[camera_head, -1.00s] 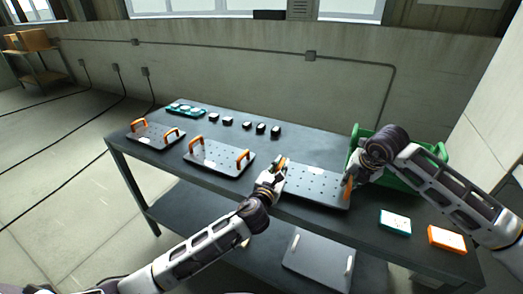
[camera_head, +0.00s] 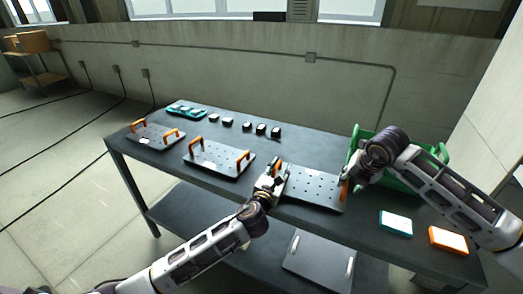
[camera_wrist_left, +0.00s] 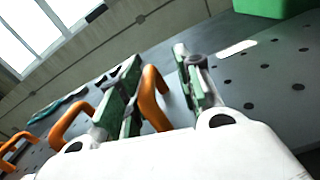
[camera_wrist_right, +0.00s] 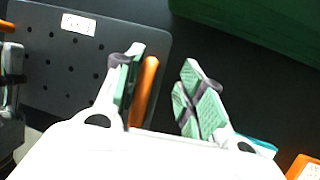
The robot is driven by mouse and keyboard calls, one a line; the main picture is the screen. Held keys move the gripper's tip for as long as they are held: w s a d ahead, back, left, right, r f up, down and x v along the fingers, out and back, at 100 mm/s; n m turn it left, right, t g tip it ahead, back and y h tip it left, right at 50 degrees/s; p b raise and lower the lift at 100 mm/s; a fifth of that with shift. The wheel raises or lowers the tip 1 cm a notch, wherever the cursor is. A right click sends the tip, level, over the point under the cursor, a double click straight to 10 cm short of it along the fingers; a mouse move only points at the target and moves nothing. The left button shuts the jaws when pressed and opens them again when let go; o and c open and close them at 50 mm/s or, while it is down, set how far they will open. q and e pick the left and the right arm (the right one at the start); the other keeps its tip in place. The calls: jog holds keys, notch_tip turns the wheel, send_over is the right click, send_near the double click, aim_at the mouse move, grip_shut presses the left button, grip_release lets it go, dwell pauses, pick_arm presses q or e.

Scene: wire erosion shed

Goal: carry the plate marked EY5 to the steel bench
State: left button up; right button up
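A dark perforated plate (camera_head: 316,187) with two orange handles and a white label lies on the dark table, at its front edge. The label also shows in the right wrist view (camera_wrist_right: 78,24), too small to read surely. My left gripper (camera_head: 276,172) is open around the plate's left handle (camera_wrist_left: 152,98), with a finger on each side and gaps showing. My right gripper (camera_head: 347,181) is open around its right handle (camera_wrist_right: 145,90), which is close to one finger. Two similar handled plates (camera_head: 219,158) (camera_head: 155,134) lie further left. I cannot identify a separate steel bench.
A green crate (camera_head: 439,153) stands behind my right gripper. A teal box (camera_head: 396,223) and an orange box (camera_head: 448,240) lie at the table's right end. Several small black blocks (camera_head: 261,128) and a teal tray (camera_head: 186,110) line the back. Another plate (camera_head: 318,262) is on the lower shelf.

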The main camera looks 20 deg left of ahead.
pick_arm(q)
jog(key=shift+s+a, duration=0.2)
jog(key=shift+s, duration=1.75)
jog(key=shift+s+a, duration=0.2)
jog(key=shift+s, duration=1.7)
jog(key=shift+s+a, duration=0.2)
jog(key=shift+s, duration=1.75)
pick_arm(e)
jog(key=shift+s+r, duration=0.1)
jog(key=shift+r, duration=0.05)
jog(key=v, duration=1.1)
jog(key=shift+r, duration=0.35)
jog(key=shift+s, duration=0.15)
